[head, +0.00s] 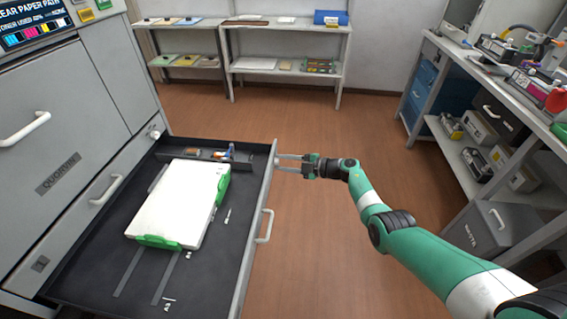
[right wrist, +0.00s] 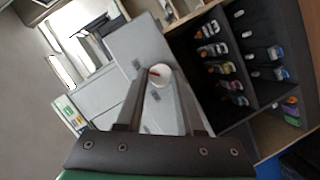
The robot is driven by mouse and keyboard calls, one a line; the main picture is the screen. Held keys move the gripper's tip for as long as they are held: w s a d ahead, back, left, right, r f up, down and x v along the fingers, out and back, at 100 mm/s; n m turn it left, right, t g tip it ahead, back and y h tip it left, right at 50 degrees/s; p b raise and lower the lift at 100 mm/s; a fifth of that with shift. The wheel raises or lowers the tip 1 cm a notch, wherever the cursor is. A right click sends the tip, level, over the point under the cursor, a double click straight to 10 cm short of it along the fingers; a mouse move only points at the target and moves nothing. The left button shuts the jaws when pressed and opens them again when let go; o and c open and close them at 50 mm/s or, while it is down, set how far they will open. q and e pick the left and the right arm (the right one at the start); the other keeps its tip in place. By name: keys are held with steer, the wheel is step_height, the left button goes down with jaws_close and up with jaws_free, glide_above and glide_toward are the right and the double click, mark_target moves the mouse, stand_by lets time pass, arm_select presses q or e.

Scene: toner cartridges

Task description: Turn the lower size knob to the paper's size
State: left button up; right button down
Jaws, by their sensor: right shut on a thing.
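My right gripper (head: 279,163) reaches from the right to the outer front of the open paper drawer (head: 205,285), near its far end. In the right wrist view its two fingers (right wrist: 157,88) are shut on a round white size knob (right wrist: 161,75) with a red mark on its face. In the head view the fingers hide the knob. A white paper stack (head: 180,200) lies in the drawer between a green side guide (head: 222,188) and a green end guide (head: 158,242). Small white size marks are printed on the drawer floor. My left gripper is out of view.
A drawer handle (head: 265,226) sticks out nearer than my gripper. A closed drawer above has a handle (head: 106,190) and a white knob (head: 155,134). A workbench (head: 440,130) stands at right, shelves (head: 285,65) at the back. The brown floor between is clear.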

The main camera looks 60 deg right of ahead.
steer(key=shift+a+f+n+t+h+b, duration=0.15)
steer(key=shift+n+t+b, duration=0.5)
steer(key=shift+n, duration=0.65)
steer(key=shift+d+f+n+t+h+b, duration=0.1)
steer(key=shift+n+t+h+b, duration=0.2)
steer(key=shift+n+b, duration=0.8)
steer(key=shift+a+f+n+t+h+b, duration=0.1)
steer(key=shift+n+t+b, duration=0.45)
steer(key=shift+n, duration=0.95)
steer(key=c, duration=0.8)
jaws_free()
